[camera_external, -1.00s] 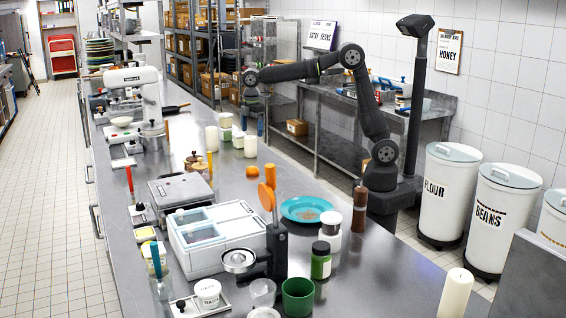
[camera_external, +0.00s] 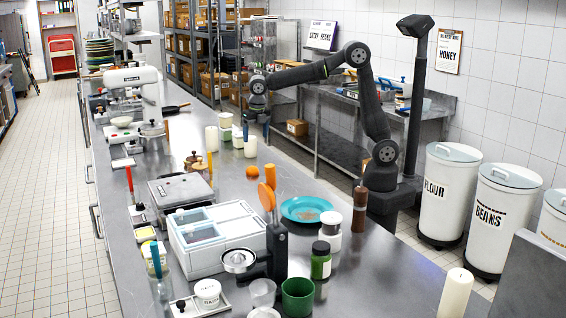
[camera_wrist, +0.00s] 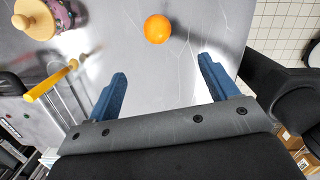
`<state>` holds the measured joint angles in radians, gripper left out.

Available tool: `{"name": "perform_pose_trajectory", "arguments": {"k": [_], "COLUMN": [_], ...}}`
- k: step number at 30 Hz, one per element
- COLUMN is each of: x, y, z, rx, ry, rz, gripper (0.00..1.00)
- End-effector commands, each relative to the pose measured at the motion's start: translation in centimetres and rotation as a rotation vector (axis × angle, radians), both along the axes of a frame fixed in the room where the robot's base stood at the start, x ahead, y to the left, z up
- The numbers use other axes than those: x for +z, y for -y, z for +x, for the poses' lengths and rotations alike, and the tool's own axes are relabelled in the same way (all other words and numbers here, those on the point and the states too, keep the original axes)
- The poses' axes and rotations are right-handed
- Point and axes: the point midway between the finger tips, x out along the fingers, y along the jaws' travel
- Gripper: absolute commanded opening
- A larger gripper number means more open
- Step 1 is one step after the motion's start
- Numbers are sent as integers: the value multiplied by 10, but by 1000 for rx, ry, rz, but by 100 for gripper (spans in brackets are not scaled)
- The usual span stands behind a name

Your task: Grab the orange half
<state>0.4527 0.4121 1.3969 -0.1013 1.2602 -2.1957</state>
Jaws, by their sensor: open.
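The orange half (camera_wrist: 157,29) rests on the steel counter in the wrist view, rounded orange side showing. In the external view, a small orange piece (camera_external: 252,171) on the counter appears to be the same thing. My gripper (camera_wrist: 162,68) is open and empty, its two blue fingers spread wide. The orange half shows beyond the fingertips, roughly in line with the gap between them, and is not touched. In the external view my gripper (camera_external: 256,136) hangs above the counter, fingers pointing down, higher in the picture than the orange piece.
A jar with a wooden lid (camera_wrist: 38,19) and a yellow-handled whisk (camera_wrist: 50,81) are left of the orange half. A white candle (camera_external: 211,139) stands near my gripper. A teal plate (camera_external: 287,209) and a white lidded container (camera_external: 214,236) are nearer the external camera.

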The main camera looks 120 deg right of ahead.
Motion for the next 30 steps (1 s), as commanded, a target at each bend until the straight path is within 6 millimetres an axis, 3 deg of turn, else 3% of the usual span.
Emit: {"name": "perform_pose_trajectory", "arguments": {"k": [12,20,30], "x": [-88,-108,-152], "y": [10,13,19], "z": [2,3,9], "rx": [-3,-4,-3], "ry": [-4,-1,-1], "rz": [2,1,1], "gripper": [79,79,79]}}
